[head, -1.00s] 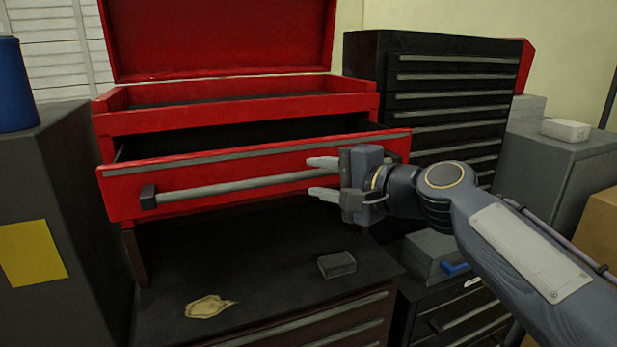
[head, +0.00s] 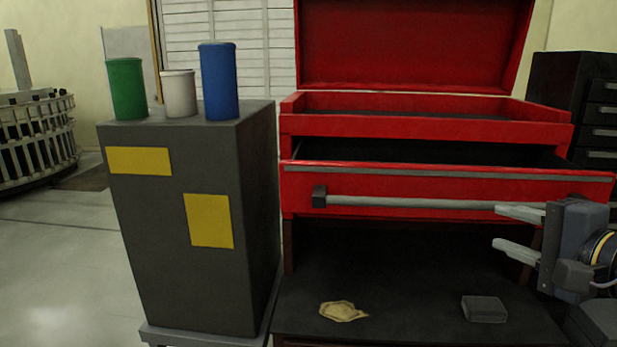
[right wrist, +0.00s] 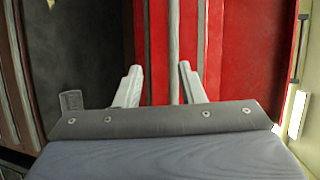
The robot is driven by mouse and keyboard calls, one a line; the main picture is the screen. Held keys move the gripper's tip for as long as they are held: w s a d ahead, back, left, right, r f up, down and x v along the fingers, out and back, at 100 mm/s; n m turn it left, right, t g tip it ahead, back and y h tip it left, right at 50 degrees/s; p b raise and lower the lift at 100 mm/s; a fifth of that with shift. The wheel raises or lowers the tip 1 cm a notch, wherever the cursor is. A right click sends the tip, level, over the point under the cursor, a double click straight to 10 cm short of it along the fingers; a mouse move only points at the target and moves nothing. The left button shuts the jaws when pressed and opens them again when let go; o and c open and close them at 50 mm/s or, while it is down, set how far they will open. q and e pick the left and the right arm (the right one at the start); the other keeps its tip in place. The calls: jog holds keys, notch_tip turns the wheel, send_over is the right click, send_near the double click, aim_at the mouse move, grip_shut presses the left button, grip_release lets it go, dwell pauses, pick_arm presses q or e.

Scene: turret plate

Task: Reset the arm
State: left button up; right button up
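My right gripper (head: 515,231) is at the right edge of the head view, its two pale fingers apart with nothing held between them. It is in front of the right end of the grey bar handle (head: 420,203) of the red drawer (head: 400,182), which is pulled out. The upper finger overlaps the bar in the picture; I cannot tell if they touch. In the right wrist view the fingers (right wrist: 159,78) are spread, with the bar (right wrist: 173,45) beyond them, nearer the right finger. My left gripper is not in view.
The red tool chest (head: 430,127) has its lid raised. A rag (head: 342,311) and a small dark box (head: 484,309) lie on the black top below. A dark grey cabinet (head: 190,270) at left bears green (head: 127,88), white (head: 179,93) and blue (head: 218,82) cylinders. Open floor lies far left.

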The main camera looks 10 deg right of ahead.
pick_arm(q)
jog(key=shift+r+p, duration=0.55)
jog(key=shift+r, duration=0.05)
pick_arm(e)
jog(key=s+a+f+n+g, duration=0.3)
jog(key=s+a+f+n, duration=0.1)
jog(key=f, duration=0.5)
jog(key=s+a+f+n+g, duration=0.3)
jog(key=s+a+f+n, duration=0.1)
jog(key=f, duration=0.5)
jog(key=s+a+f+n+g, duration=0.3)
jog(key=s+a+f+n, duration=0.1)
jog(key=f, duration=0.5)
jog(key=a+n, duration=0.1)
jog(key=n, duration=0.1)
jog(key=shift+s+n+g+y, duration=0.3)
jog(key=shift+y, duration=0.1)
